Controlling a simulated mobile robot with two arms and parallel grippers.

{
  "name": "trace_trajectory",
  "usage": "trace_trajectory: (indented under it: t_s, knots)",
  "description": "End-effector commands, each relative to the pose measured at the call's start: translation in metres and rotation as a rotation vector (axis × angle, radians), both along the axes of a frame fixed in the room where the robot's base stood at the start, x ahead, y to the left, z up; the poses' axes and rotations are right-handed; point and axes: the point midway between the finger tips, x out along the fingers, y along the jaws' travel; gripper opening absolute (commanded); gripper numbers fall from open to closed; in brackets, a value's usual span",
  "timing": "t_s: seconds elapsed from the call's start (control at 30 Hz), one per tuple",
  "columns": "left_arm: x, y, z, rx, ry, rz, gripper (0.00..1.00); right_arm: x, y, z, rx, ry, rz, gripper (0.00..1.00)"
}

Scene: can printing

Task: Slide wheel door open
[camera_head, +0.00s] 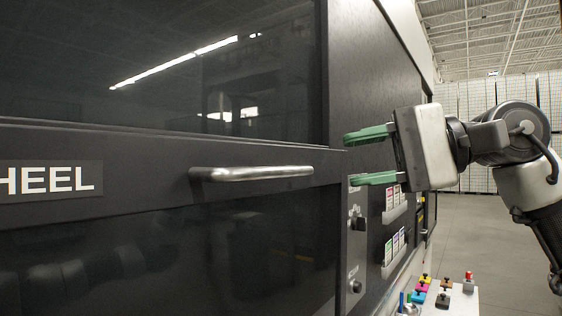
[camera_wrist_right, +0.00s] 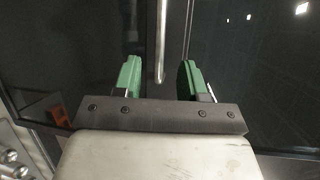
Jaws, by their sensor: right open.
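The wheel door (camera_head: 150,150) is a dark framed panel with large dark glass panes and a label ending in "HEEL". A horizontal silver bar handle (camera_head: 252,173) is fixed on its middle rail. My right gripper (camera_head: 368,157) has green fingers, is open and empty, and points left, to the right of the handle. In the right wrist view the handle (camera_wrist_right: 161,45) shows beyond and between the two green fingers of the gripper (camera_wrist_right: 160,80), apart from them. My left gripper is not in view.
A control panel strip (camera_head: 356,250) with knobs runs beside the door frame. Label holders (camera_head: 394,250) are on the machine's side. A small table with coloured buttons (camera_head: 443,291) stands at the lower right. Open floor (camera_head: 480,230) lies behind my right arm.

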Motion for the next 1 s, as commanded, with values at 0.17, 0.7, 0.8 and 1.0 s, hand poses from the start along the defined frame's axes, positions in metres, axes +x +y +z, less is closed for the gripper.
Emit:
trace_trajectory:
  t_s: [0.17,0.7,0.8,1.0]
  knots:
    - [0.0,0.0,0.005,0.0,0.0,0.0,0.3,-0.004,0.01,0.003,-0.034,-0.046,-0.007,0.41]
    - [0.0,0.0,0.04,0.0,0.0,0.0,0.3,0.016,0.095,-0.012,-0.029,-0.039,-0.006,0.41]
    - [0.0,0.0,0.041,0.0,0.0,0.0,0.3,0.018,0.101,-0.014,-0.026,-0.04,-0.007,0.41]
    - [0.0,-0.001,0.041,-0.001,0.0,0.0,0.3,0.019,0.104,-0.015,-0.026,-0.041,-0.007,0.41]
